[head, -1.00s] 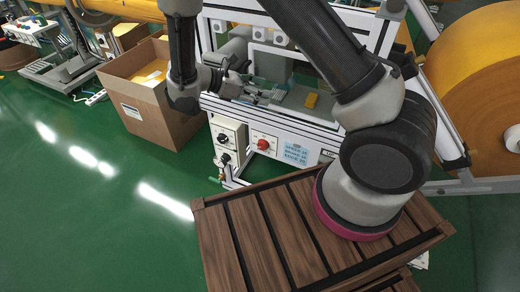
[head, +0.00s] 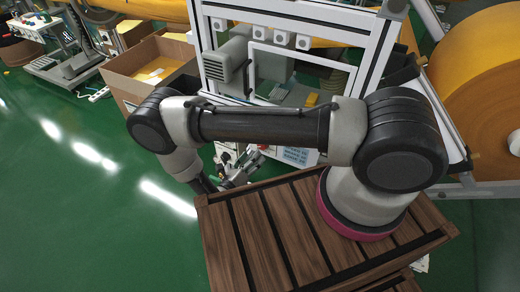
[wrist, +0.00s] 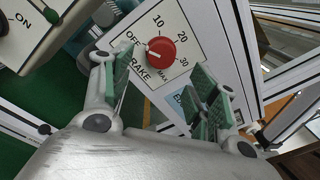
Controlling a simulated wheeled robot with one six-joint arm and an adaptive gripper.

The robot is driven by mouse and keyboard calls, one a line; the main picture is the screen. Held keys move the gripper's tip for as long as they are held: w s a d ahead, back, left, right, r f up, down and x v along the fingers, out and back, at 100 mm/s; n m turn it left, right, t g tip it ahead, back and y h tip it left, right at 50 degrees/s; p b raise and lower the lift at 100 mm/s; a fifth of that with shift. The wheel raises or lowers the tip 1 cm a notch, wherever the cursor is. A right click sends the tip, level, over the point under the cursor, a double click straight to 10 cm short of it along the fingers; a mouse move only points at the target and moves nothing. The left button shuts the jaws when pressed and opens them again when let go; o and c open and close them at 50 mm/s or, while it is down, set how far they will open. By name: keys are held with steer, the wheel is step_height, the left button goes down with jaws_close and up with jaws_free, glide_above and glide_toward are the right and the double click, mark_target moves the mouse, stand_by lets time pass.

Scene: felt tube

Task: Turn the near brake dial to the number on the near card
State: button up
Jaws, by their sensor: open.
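The red brake dial (wrist: 161,51) sits on a white panel marked OFF, 10, 20, 30, MAX and BRAKE. Its white mark points left, towards OFF. My gripper (wrist: 160,70) is open and empty, its green-padded fingers to the left and right below the dial, apparently short of it. A pale blue card (wrist: 181,102) is mostly hidden behind the right finger; its number cannot be read. In the head view my gripper (head: 245,168) is low before the machine front.
A black knob (wrist: 3,24) beside the word ON is on a box left of the brake panel. The machine's white frame (head: 385,45) stands around it. A cardboard box (head: 120,75) stands at the left. The slatted wooden platform (head: 255,235) carries my arm.

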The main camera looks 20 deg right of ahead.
steer(key=x, duration=0.6)
steer(key=c, duration=1)
